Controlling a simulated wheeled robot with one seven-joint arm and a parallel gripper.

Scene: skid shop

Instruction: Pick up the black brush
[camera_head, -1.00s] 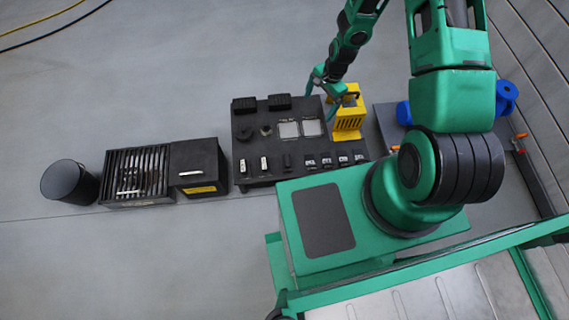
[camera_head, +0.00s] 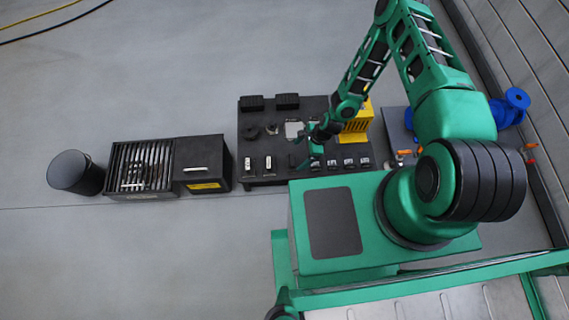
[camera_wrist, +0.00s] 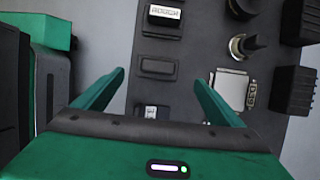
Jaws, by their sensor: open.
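A small plain black block, which looks like the black brush (camera_wrist: 157,67), lies flat on the dark board in the wrist view. It sits between two labelled pieces in the front row, and I cannot read any mark on it. My gripper (camera_wrist: 159,79) is open above the board. Its green fingers stand apart on either side of the block's line, with nothing between them. In the head view my gripper (camera_head: 304,150) hangs over the front middle of the board, and the block is small and partly covered there.
The dark board (camera_head: 249,145) carries two ribbed black blocks, round knobs, pale plates and several labelled pieces. A slatted crate (camera_head: 141,194), a black box (camera_head: 202,165) and a round bin (camera_head: 75,172) stand left.

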